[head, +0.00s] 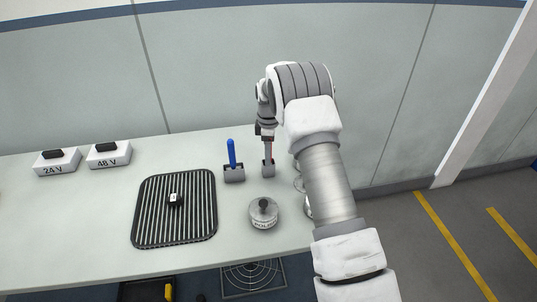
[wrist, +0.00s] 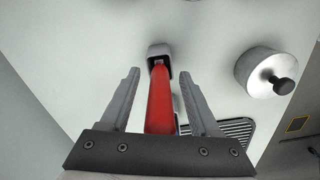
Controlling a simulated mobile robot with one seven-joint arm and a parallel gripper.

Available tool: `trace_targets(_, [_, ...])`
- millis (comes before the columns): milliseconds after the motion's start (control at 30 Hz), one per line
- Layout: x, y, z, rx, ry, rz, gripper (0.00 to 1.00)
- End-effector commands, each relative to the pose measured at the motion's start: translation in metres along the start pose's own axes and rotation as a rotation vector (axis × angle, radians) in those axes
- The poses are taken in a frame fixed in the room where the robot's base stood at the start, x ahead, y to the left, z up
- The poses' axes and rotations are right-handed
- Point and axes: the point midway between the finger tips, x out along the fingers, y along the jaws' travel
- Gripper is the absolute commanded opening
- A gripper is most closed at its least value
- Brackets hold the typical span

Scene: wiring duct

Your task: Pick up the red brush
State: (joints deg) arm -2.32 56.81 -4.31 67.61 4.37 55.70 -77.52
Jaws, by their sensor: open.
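The red brush (wrist: 160,100) shows in the wrist view as a long red handle. Its far end stands in a small dark grey holder (wrist: 159,50), which also shows in the head view (head: 268,172). My gripper (wrist: 158,78) is open, with one finger on each side of the red handle and a gap visible on both sides. In the head view my gripper (head: 268,150) points down just over the holder, and the red brush is hidden there.
A blue-handled brush (head: 232,154) stands in a similar holder just left. A round metal lidded pot (head: 264,214) is in front. Boxes marked 24 V (head: 57,167) and 48 V (head: 109,158) stand at left.

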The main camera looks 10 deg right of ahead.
Motion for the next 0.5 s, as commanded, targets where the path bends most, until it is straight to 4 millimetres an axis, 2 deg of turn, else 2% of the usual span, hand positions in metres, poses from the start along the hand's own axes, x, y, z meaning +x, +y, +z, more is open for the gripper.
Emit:
trace_targets(67, [-0.0002,0.0,0.0001,0.0,0.0,0.0,0.59])
trace_targets(400, [-0.0005,0.0,0.0001,0.0,0.0,0.0,0.0])
trace_targets(500, [-0.0005,0.0001,0.0001,0.0,0.0,0.0,0.0])
